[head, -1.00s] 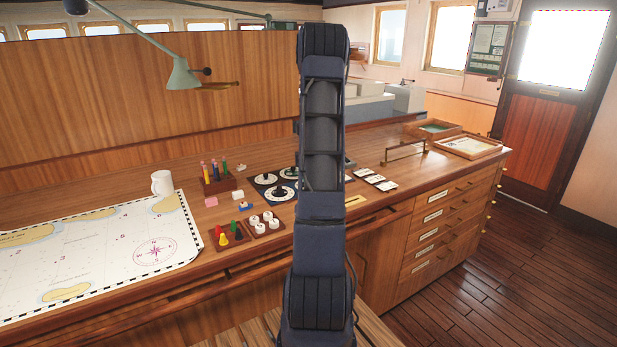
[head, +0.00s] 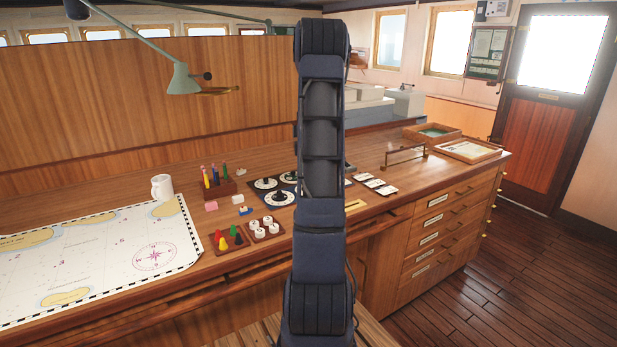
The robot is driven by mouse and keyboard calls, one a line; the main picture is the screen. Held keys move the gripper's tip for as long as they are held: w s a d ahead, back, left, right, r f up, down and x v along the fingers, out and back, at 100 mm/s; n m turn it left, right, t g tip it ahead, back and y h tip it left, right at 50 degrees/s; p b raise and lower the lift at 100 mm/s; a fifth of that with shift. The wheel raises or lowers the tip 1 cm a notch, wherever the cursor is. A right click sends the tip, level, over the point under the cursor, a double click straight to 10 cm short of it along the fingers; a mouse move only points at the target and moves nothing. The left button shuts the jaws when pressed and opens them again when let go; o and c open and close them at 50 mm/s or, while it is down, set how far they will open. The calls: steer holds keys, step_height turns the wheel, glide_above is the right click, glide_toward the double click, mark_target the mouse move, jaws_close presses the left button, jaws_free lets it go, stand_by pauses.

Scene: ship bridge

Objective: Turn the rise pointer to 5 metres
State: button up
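Two round white dials with dark pointers show on a dark panel on the wooden counter, left of my arm: an upper dial (head: 265,184) and a lower dial (head: 281,198). I cannot tell which dial carries the rise pointer, and their markings are too small to read. My upright arm hides the right part of the panel. My gripper is not in view.
Left of the dials are a pen block (head: 219,188), a white mug (head: 162,187) and a chart (head: 100,255). In front are trays of coloured pegs (head: 229,239) and white pieces (head: 263,228). White cards (head: 375,186) and a brass rail (head: 405,157) lie to the right.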

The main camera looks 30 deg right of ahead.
step_height(320, 180, up, 4)
steer(key=shift+r, duration=0.15)
stand_by(0.6)
steer(key=s+a+r+n+t, duration=0.1)
steer(key=s+a+r, duration=0.5)
steer(key=a, duration=0.4)
steer(key=s+a+r+n+t, duration=0.1)
steer(key=s+a+r, duration=0.6)
steer(key=a, duration=0.3)
steer(key=s+a+n+t, duration=0.1)
steer(key=s+a, duration=0.5)
steer(key=s, duration=0.4)
steer(key=s+a+f+n+t, duration=0.1)
steer(key=s+a+n, duration=0.1)
steer(key=s+a, duration=0.5)
steer(key=s, duration=0.4)
steer(key=shift+s+f+t, duration=0.15)
steer(key=shift+s+t, duration=0.15)
